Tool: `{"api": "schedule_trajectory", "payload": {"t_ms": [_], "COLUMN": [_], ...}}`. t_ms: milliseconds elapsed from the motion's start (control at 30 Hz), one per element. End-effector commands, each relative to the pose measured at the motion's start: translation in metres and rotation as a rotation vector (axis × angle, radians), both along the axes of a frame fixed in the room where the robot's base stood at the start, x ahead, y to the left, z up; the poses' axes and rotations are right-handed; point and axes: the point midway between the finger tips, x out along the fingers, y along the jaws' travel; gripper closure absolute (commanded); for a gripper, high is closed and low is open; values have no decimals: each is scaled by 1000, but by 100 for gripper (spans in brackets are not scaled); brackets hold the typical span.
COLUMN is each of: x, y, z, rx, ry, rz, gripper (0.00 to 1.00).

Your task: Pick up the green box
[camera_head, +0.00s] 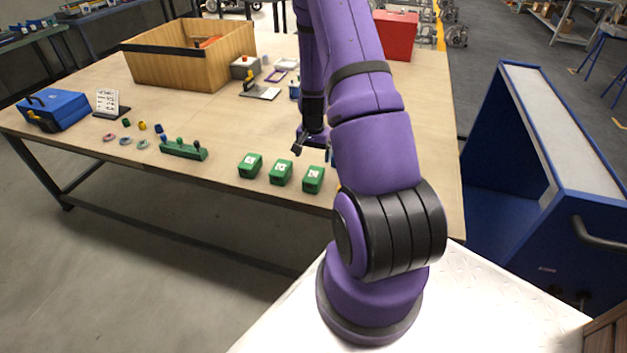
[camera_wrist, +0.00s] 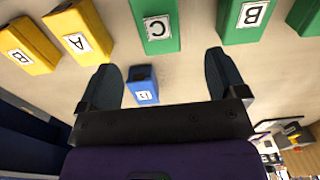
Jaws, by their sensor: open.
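Three green boxes with white letter labels stand in a row near the table's front edge in the head view: a left one (camera_head: 250,165), a middle one (camera_head: 281,172) and a right one (camera_head: 313,179). In the wrist view, green boxes marked C (camera_wrist: 153,28) and B (camera_wrist: 243,21) lie beyond my fingers, and another green box (camera_wrist: 306,17) is cut off at the right edge. My gripper (camera_head: 312,147) is open and empty above the table, just behind the green row; its spread fingers show in the wrist view (camera_wrist: 160,60).
A small blue box (camera_wrist: 143,84) shows between my fingers, apparently below them on the table. Yellow boxes marked A (camera_wrist: 77,37) and B (camera_wrist: 28,46) stand at left in the wrist view. A green block with pegs (camera_head: 184,149) and a wooden crate (camera_head: 190,68) are further left.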

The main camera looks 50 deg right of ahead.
Motion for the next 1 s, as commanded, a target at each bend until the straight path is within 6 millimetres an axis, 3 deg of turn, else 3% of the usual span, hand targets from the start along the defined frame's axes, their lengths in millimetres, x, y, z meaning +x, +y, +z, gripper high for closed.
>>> {"api": "schedule_trajectory", "payload": {"t_ms": [400, 667, 1000], "x": [-3, -3, -2], "y": [-3, -2, 1], "z": [-51, -67, -107], "rx": [1, 1, 2], "ry": [7, 6, 6], "rz": [-13, -12, -12], "gripper": [10, 10, 10]}}
